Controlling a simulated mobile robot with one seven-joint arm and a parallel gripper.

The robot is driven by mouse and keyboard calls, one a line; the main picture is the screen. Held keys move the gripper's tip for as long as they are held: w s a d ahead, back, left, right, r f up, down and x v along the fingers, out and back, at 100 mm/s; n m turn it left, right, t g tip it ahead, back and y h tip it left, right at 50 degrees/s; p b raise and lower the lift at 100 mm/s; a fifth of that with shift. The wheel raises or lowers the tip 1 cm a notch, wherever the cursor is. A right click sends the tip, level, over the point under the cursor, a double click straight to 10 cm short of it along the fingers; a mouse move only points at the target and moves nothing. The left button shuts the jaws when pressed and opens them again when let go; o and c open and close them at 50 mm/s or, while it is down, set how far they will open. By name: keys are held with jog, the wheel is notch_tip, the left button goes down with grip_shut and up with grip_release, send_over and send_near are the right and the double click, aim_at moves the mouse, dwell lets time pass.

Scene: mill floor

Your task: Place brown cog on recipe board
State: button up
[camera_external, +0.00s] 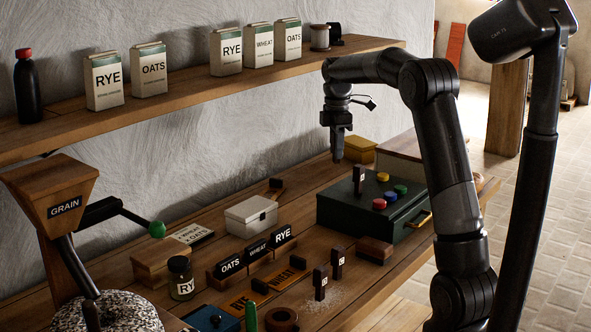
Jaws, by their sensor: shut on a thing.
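My gripper (338,152) points down above the back left part of a dark green box (335,215). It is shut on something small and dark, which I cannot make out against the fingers. A brown ring-shaped piece (281,320) lies at the front edge of the view; I cannot tell if it is the brown cog. Orange plates marked RYE (238,303) and WHEAT (290,277) lie flat on the bench. No board is clearly marked as the recipe board.
Coloured knobs (383,177) and a dark labelled peg (359,179) stand on the green box. Two similar pegs (337,262) stand in front. A white box (251,215), a RYE jar (181,278) and OATS, WHEAT and RYE signs (257,251) crowd the bench. A shelf (190,95) runs behind.

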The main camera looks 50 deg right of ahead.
jog(key=w+a+n, duration=0.3)
jog(key=a+n, duration=0.1)
jog(key=a, duration=1)
jog(key=w+a+n, duration=0.3)
jog(key=w+a, duration=0.1)
jog(key=a, duration=1.1)
jog(key=f, duration=1.2)
jog(key=shift+s+d+f, duration=0.2)
jog(key=shift+d+f, duration=0.05)
send_near(195, 238)
jog(key=f, duration=0.4)
jog(key=shift+s+f, duration=0.25)
jog(key=shift+w+f, duration=0.2)
jog(key=shift+f, duration=0.15)
jog(key=o, duration=1)
jog(key=shift+c, duration=0.2)
